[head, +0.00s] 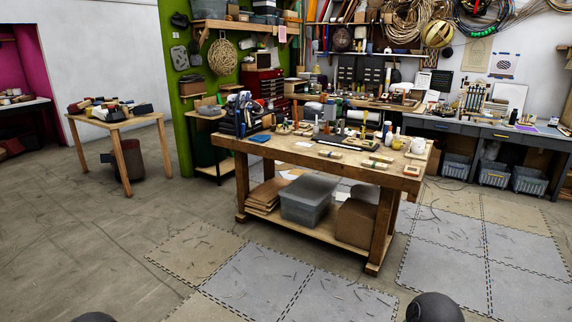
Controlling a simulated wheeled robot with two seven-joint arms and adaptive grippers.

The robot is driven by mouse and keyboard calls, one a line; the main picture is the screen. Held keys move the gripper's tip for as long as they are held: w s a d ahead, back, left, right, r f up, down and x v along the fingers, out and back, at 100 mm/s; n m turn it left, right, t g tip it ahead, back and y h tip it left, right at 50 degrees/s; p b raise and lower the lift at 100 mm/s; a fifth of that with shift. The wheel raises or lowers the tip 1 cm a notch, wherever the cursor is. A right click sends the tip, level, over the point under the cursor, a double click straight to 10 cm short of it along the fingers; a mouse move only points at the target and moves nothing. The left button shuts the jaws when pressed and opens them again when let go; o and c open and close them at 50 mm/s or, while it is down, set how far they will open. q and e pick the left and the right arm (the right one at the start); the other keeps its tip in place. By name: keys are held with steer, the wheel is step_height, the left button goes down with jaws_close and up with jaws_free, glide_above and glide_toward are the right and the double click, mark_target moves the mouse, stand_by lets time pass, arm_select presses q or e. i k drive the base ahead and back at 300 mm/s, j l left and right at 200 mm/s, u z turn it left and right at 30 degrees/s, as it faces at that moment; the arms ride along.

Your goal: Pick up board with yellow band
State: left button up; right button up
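A wooden workbench (250,150) stands in the middle of the head view, some distance in front of me. Several small pale boards lie near its front right, including one board (328,154), a lower board (347,167) and a board by the right edge (411,172). Some seem to carry coloured bands, but they are too small to tell which has the yellow one. Neither of my grippers is in view; only dark rounded parts of mine show at the bottom edge.
Bottles, tools and a dark rack (240,115) crowd the workbench top. Its lower shelf holds a clear bin (308,202) and a brown box (355,222). A smaller table (115,123) stands at left.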

mark_target(374, 156)
steer(key=i+l+z, duration=0.4)
steer(key=i, duration=0.55)
steer(key=i+z, duration=0.4)
steer(key=i, duration=0.55)
steer(key=i+u, duration=0.25)
steer(key=i, duration=0.25)
steer(key=i+l+u, duration=0.3)
steer(key=i, duration=0.15)
steer(key=i+l+u, duration=0.25)
steer(key=i, duration=0.25)
steer(key=i+l+u, duration=0.3)
steer(key=i, duration=0.1)
